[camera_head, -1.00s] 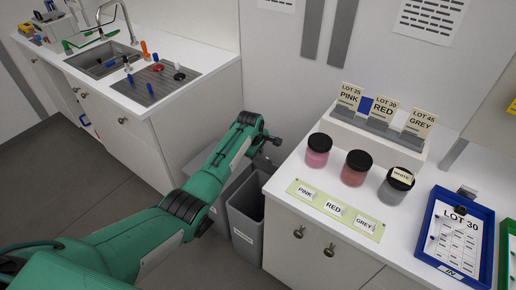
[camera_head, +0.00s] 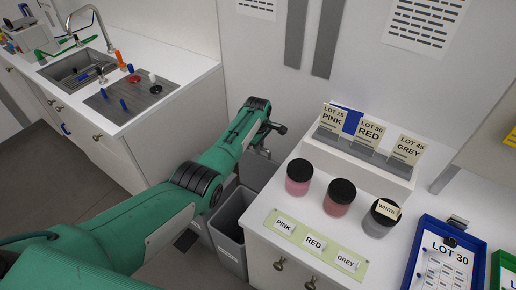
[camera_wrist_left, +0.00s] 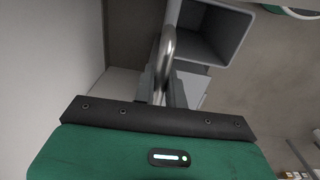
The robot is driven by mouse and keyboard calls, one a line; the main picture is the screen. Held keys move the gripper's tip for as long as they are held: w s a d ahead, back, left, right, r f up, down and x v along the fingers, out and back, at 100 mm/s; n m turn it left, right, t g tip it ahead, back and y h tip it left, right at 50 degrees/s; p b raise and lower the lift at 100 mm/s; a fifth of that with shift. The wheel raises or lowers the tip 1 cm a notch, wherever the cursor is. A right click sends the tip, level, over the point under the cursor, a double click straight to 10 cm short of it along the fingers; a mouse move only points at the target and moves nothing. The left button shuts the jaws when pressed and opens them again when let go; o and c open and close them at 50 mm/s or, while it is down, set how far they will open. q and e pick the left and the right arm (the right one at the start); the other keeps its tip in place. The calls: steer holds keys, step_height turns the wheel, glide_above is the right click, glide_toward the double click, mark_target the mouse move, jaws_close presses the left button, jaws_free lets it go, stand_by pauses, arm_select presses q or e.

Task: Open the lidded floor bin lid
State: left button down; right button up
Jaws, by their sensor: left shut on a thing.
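My left gripper (camera_head: 265,150) reaches down behind the grey bins, between the sink counter and the jar cabinet. In the left wrist view my left gripper (camera_wrist_left: 163,92) is shut on a curved metal bar handle (camera_wrist_left: 168,43), which runs between its fingers. A grey floor bin (camera_head: 229,247) with an open top stands against the jar cabinet. Its hollow inside shows beyond the fingers in the left wrist view (camera_wrist_left: 214,32). More grey bin surface (camera_head: 257,170) shows beside my forearm. My arm hides much of this area, so I cannot tell the lid's angle. My right gripper is out of view.
The jar cabinet (camera_head: 262,232) stands close to the right of my arm, with pink, red and grey jars (camera_head: 339,197) on top. The sink counter (camera_head: 150,85) is at left, the wall behind. Open floor (camera_head: 75,165) lies at front left.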

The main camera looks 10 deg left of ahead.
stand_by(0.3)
arm_select(q)
steer(key=c, duration=1.6)
jaws_free()
steer(key=shift+o, duration=0.2)
steer(key=shift+r, duration=0.15)
step_height(320, 180, up, 14)
steer(key=b, duration=0.1)
steer(key=shift+s+f, duration=0.25)
steer(key=shift+a, duration=0.1)
